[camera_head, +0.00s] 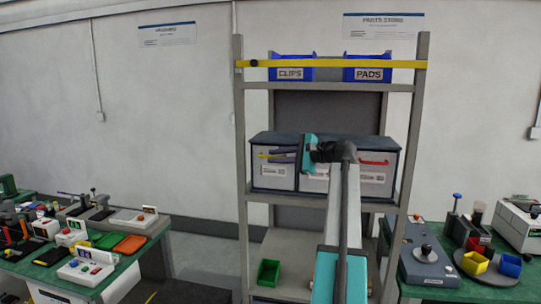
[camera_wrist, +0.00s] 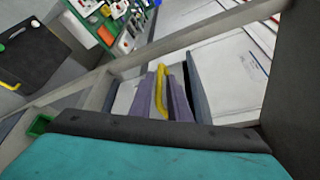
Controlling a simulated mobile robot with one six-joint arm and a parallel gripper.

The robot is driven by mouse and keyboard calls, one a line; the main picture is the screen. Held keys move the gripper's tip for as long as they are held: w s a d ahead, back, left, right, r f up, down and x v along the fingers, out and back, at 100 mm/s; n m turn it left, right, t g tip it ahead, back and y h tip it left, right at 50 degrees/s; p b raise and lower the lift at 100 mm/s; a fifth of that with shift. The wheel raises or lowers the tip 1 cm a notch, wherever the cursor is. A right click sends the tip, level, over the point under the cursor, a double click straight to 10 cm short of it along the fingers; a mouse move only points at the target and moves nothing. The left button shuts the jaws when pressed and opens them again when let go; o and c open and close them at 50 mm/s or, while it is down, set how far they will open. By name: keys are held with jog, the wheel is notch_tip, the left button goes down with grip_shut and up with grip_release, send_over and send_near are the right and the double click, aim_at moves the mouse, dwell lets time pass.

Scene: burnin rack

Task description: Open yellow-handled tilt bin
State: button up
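The yellow-handled tilt bin (camera_head: 273,178) is the left one in a row of pale bins in a dark cabinet on the rack's middle shelf. Its front looks upright and closed. Its yellow handle (camera_head: 263,156) is a horizontal bar near the top of the front. My gripper (camera_head: 279,155) is at this handle, reaching in from the right, with one purple finger above the bar and one below. In the wrist view the yellow handle (camera_wrist: 162,88) lies between the two fingers (camera_wrist: 164,98), which look spread. Whether they touch it is hard to tell.
A bin with a red handle (camera_head: 374,162) is at the right; my arm hides most of the middle bin. Blue CLIPS (camera_head: 292,68) and PADS (camera_head: 367,69) bins sit above behind a yellow bar (camera_head: 335,64). A rack post (camera_head: 240,130) stands just left. Cluttered benches flank the rack.

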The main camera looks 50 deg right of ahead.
jog(key=shift+p+x, duration=0.3)
jog(key=shift+x, duration=1.15)
jog(key=shift+c, duration=0.3)
grip_shut()
